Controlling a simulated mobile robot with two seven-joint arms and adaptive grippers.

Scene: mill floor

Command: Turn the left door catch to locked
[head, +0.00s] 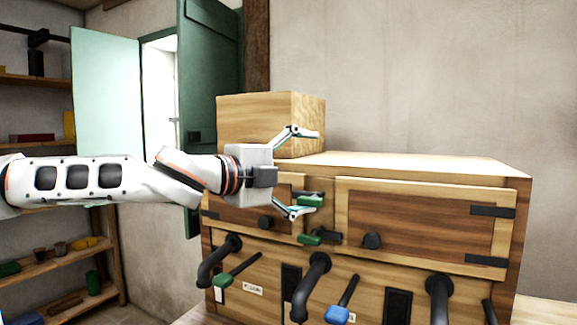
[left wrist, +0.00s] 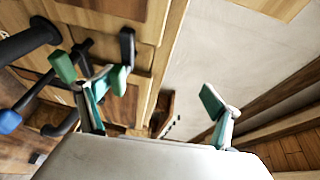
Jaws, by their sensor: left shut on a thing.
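A wooden cabinet has a left door (head: 238,214) and a right door (head: 420,222). Between them are two black catches with green grips, an upper one (head: 311,201) and a lower one (head: 311,239). I take the upper as the left door catch; its grip looks about level. In the left wrist view this catch (left wrist: 119,80) lies beside one finger. My left gripper (head: 297,170) is in front of the left door, its lower finger at the upper catch and its upper finger before the box. The fingers look well apart; their exact contact is hidden. My right gripper is not in view.
A wooden box (head: 245,115) stands on the cabinet top behind my left gripper. Black curved handles (head: 312,285) and levers with green (head: 222,281) and blue (head: 337,314) grips project below the doors. Shelves (head: 50,265) stand at the left.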

